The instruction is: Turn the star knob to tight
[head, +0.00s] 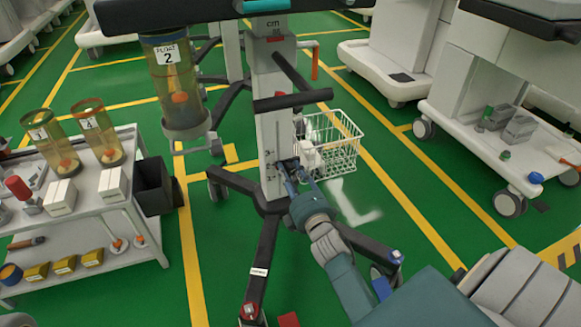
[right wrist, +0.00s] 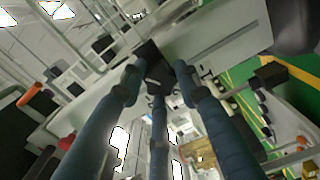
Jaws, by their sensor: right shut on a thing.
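The star knob (head: 287,163) is a small dark part on the front of the pale upright column (head: 270,130), mostly hidden by my fingers in the head view. My right gripper (head: 292,172) reaches up to it from the lower right and is shut on it. In the right wrist view the blue fingers of my right gripper (right wrist: 157,78) close around the black knob (right wrist: 155,68) from several sides. The knob's lobes and any tight mark cannot be made out. My left gripper is not in view.
The column stands on dark spread legs (head: 262,255) with a black handle (head: 292,100) above the knob. A white wire basket (head: 340,145) hangs behind right. A clear canister marked FLOAT 2 (head: 172,80) hangs left. A grey cart (head: 75,215) stands left.

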